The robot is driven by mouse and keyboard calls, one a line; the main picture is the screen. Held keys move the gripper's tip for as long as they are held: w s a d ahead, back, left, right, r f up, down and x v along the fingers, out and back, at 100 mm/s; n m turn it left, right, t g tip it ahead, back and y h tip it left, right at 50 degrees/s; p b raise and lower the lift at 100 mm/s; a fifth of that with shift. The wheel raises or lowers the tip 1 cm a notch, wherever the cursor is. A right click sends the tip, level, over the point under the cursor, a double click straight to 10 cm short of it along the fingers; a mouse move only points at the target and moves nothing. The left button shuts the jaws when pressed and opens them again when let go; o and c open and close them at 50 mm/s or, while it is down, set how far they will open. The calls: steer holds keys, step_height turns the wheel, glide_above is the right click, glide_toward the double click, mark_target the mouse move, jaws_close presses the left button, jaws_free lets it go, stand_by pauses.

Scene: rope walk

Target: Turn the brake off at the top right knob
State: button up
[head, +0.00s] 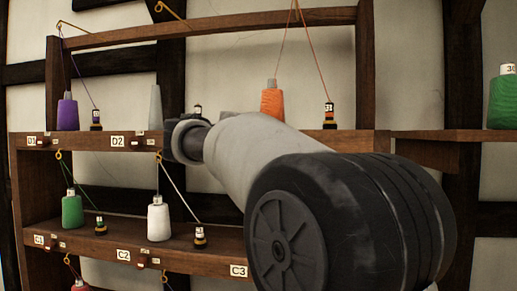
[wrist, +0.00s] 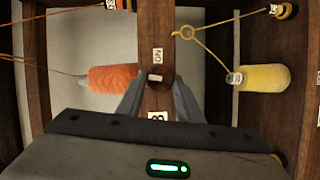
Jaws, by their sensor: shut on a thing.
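The top right knob (wrist: 155,76) is a small dark knob with a pale mark, on the edge of the wooden top shelf in the wrist view. A small tag (wrist: 157,54) that seems to read ON, turned in the picture, is just beyond it. A partly covered label (wrist: 157,117) is on the near side. My gripper (wrist: 158,86) has one grey finger on each side of the knob and is shut on it. In the head view my arm hides the gripper and this knob.
An orange cone (head: 272,102) and a small dark bobbin (head: 329,116) stand on the top shelf. A yellow cone (wrist: 264,78) is on the knob's other side, with a yellow thread through a brass eye (wrist: 187,32). Other knobs, such as D2's (head: 139,141), line the shelf edges.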

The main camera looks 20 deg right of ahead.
steer(key=shift+n+h+b, duration=0.3)
steer(key=shift+n, duration=0.4)
steer(key=o, duration=1)
steer(key=shift+o, duration=0.2)
steer(key=shift+a+f, duration=0.1)
steer(key=b+v, duration=0.1)
steer(key=v, duration=1.6)
steer(key=shift+s, duration=0.2)
